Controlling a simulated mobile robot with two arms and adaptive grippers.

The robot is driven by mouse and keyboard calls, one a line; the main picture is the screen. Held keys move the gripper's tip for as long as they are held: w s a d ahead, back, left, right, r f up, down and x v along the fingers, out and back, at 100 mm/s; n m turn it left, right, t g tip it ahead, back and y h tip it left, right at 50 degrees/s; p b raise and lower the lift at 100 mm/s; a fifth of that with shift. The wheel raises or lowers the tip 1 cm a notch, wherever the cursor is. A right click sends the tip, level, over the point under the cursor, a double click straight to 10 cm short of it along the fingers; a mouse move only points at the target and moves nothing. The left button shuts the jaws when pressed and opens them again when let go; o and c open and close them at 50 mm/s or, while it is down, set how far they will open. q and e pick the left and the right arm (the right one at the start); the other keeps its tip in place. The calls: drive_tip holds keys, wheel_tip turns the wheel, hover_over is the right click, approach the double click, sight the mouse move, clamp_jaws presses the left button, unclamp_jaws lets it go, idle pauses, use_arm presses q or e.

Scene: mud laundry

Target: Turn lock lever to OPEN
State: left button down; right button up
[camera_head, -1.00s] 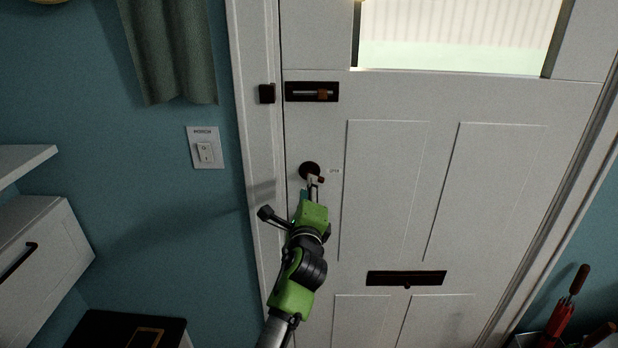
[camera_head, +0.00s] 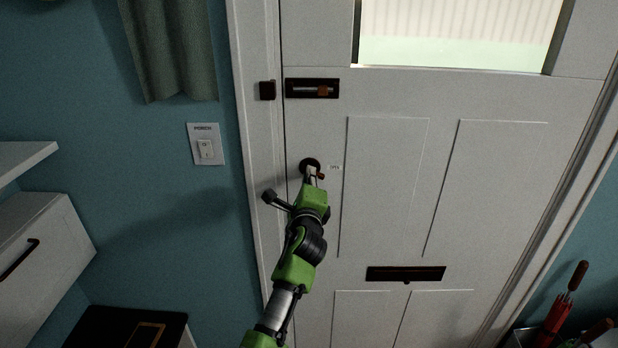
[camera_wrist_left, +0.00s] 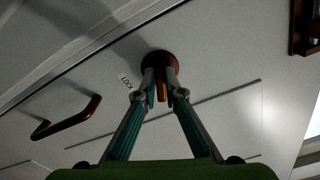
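The round brown lock (camera_head: 310,164) sits on the white door near its left edge, with a small reddish-brown lever (camera_head: 321,176) pointing right and slightly down. A small label that seems to read OPEN (camera_head: 335,168) is right of it. My left gripper (camera_head: 312,174) is at the lock and partly covers it. In the left wrist view, the lever (camera_wrist_left: 161,92) lies between the two nearly closed fingertips, below the lock's round plate (camera_wrist_left: 159,63). Whether both fingers press on it is unclear. A LOCK label (camera_wrist_left: 126,81) shows left of the plate. My right gripper is out of view.
A sliding bolt (camera_head: 312,88) is above the lock and a letter slot (camera_head: 405,274) is below right. A dark bar handle (camera_wrist_left: 66,120) shows in the wrist view. A light switch (camera_head: 205,146) and white cabinet (camera_head: 45,235) are left.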

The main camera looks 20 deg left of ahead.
use_arm(q)
drive_tip(key=n+b, duration=0.2)
drive_tip(key=n, duration=0.2)
drive_tip(key=shift+n, duration=0.3)
drive_tip(key=c, duration=2.1)
unclamp_jaws()
drive_tip(key=shift+c, duration=0.2)
drive_tip(key=v, duration=0.7)
drive_tip(key=shift+s, duration=0.25)
